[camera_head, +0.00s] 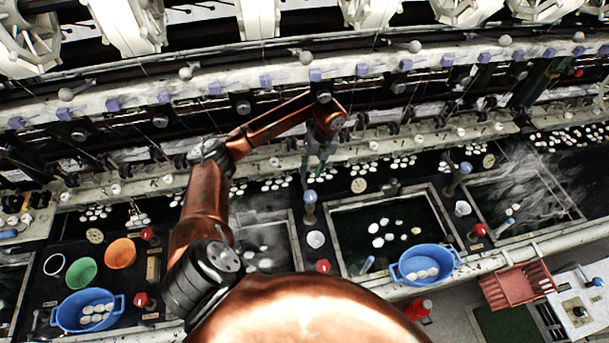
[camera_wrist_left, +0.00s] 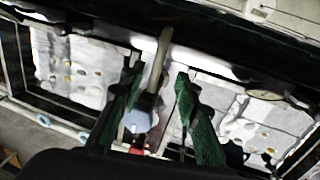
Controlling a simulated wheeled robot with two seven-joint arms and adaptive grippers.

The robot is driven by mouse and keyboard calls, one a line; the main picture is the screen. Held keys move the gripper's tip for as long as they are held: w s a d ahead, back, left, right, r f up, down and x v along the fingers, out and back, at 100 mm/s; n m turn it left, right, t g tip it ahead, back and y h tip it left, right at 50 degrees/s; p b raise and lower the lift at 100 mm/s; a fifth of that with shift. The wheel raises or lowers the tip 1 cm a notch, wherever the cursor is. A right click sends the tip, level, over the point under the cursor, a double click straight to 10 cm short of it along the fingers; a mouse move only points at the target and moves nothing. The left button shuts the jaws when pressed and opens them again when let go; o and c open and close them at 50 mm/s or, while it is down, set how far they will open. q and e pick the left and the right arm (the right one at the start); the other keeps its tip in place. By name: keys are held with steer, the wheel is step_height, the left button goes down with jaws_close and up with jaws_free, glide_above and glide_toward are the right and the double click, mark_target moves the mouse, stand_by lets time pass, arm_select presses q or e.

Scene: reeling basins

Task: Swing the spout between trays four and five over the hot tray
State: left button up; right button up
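My left gripper (camera_head: 318,168) hangs over the bench, its green fingers pointing down, just above a spout (camera_head: 310,208) with a pale blue end. This spout stands on the divider between a steaming tray (camera_head: 294,232) to its left and a dark tray (camera_head: 334,262) to its right. In the left wrist view the fingers (camera_wrist_left: 158,75) are apart, with the spout (camera_wrist_left: 152,88) showing between them; contact cannot be told. Another spout (camera_head: 460,178) stands farther right, beside another steaming tray (camera_head: 578,212). Tray numbers are not readable. My right gripper is not in view.
A blue basin (camera_head: 425,264) with white cocoons sits at the dark tray's front edge. Another blue basin (camera_head: 70,318), a green bowl (camera_head: 82,273) and an orange bowl (camera_head: 121,253) stand at left. Red knobs (camera_head: 323,266) line the front. A machine rail (camera_head: 215,88) runs behind.

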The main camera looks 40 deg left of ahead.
mark_target(306, 185)
arm_select(q)
steer(key=f, duration=0.2)
steer(key=f+p, duration=0.1)
steer(key=f, duration=0.1)
steer(key=s+a+f, duration=0.1)
steer(key=f, duration=0.1)
steer(key=shift+f, duration=0.55)
steer(key=c, duration=0.3)
jaws_close()
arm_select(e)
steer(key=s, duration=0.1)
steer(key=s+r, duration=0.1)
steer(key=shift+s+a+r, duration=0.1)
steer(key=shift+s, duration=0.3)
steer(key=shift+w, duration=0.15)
arm_select(q)
steer(key=shift+s, duration=0.1)
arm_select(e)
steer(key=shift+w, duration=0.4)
